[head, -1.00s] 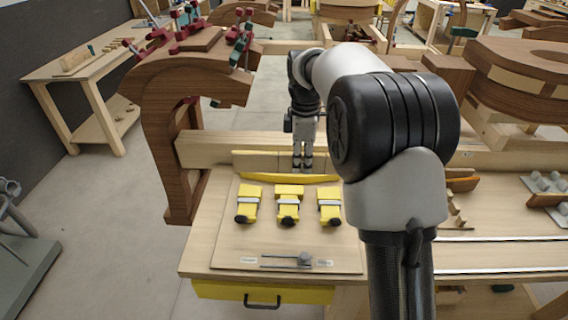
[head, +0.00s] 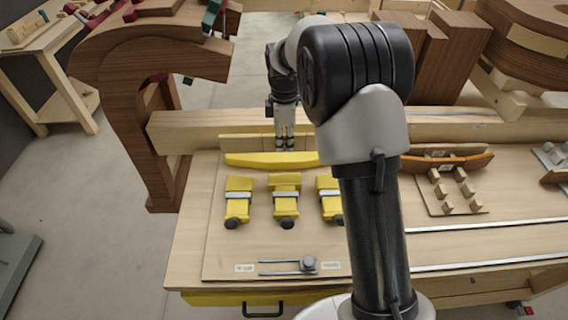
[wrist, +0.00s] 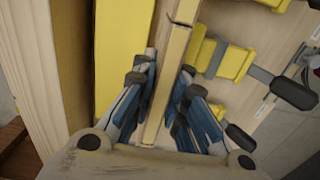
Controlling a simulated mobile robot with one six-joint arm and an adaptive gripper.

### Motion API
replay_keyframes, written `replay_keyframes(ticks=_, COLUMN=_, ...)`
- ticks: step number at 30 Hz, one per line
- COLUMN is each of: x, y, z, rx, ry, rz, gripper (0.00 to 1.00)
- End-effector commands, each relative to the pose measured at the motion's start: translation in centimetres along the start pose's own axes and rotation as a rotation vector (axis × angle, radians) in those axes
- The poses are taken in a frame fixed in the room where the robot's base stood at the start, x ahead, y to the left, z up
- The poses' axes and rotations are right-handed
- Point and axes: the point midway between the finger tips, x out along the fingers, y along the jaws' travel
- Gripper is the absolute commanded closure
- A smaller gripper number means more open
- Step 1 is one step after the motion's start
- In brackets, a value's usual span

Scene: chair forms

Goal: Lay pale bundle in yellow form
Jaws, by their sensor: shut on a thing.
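The pale bundle (wrist: 170,75) is a narrow light-wood strip between my gripper's fingers (wrist: 165,100) in the wrist view. My gripper is shut on it, with the fingers on both sides. Wide yellow form surface (wrist: 122,50) lies just left of the bundle there. In the head view, my gripper (head: 285,146) points down at the back of the board, right behind the bright yellow curved bar of the form (head: 250,160).
Several yellow clamps with black ends (head: 285,198) stand in front of the curved bar. A thick wooden beam (head: 200,133) runs behind the board. A small slider (head: 305,265) lies near the board's front edge. A peg board (head: 452,192) lies to the right.

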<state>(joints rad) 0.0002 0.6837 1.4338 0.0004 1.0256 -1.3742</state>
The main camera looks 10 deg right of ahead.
Motion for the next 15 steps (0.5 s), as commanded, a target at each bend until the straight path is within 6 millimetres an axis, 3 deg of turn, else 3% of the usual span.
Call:
replay_keyframes(ticks=3, x=2.6, y=0.0, z=0.0, rx=0.000, ry=0.000, rz=-0.001, gripper=1.00)
replay_keyframes(ticks=11, x=4.7, y=0.1, z=0.0, rx=0.000, ry=0.000, rz=0.001, gripper=1.00)
replay_keyframes(ticks=15, x=6.7, y=0.0, z=0.0, rx=0.000, ry=0.000, rz=-0.002, gripper=1.00)
